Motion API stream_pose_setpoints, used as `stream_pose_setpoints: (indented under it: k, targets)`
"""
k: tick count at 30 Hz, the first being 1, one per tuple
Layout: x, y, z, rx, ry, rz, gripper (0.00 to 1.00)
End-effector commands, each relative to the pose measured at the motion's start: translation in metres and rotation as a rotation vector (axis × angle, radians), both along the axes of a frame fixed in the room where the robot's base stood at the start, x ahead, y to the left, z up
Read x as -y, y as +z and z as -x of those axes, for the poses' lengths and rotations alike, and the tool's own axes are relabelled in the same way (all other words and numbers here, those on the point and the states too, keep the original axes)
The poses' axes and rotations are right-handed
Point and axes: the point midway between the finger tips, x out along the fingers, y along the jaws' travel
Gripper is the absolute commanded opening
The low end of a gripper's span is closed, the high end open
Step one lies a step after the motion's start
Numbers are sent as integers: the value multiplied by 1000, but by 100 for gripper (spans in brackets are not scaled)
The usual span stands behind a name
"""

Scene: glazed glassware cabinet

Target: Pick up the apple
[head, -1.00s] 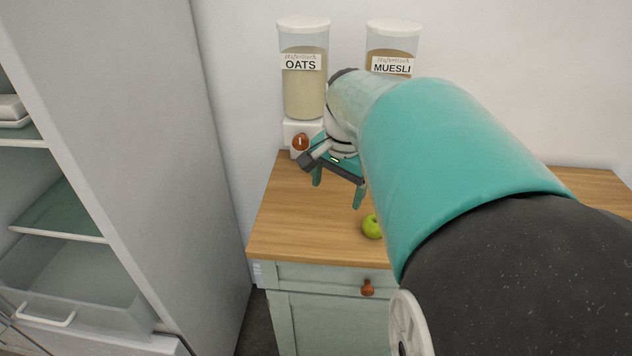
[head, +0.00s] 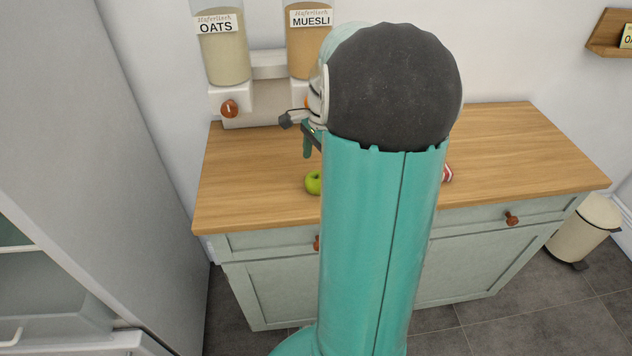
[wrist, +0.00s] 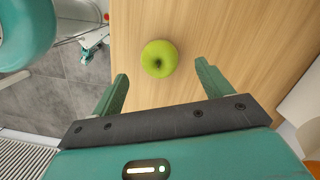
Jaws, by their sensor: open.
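A green apple (head: 314,182) sits on the wooden counter (head: 252,200) near its front edge, partly hidden by my arm in the head view. In the wrist view the apple (wrist: 159,58) lies ahead of my gripper (wrist: 160,82), a little beyond the fingertips and roughly centred between them. My gripper is open and empty, and the two teal fingers are well apart. In the head view only one finger of it shows clearly, above the counter behind the apple; the rest is hidden by my arm.
Oats (head: 222,45) and muesli (head: 310,38) dispensers stand at the back of the counter. A red and white thing (head: 447,174) is partly hidden behind my arm. The counter's right side is clear. A bin (head: 585,228) stands on the floor at right; a tall grey cabinet (head: 80,130) is at left.

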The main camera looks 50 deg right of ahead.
Motion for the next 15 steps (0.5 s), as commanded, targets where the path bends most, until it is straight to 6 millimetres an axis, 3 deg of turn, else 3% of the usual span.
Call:
stream_pose_setpoints:
  k: [7,15]
  targets:
    - [0,-21,1,-1,0,0,78]
    - [-3,-59,0,0,1,0,78]
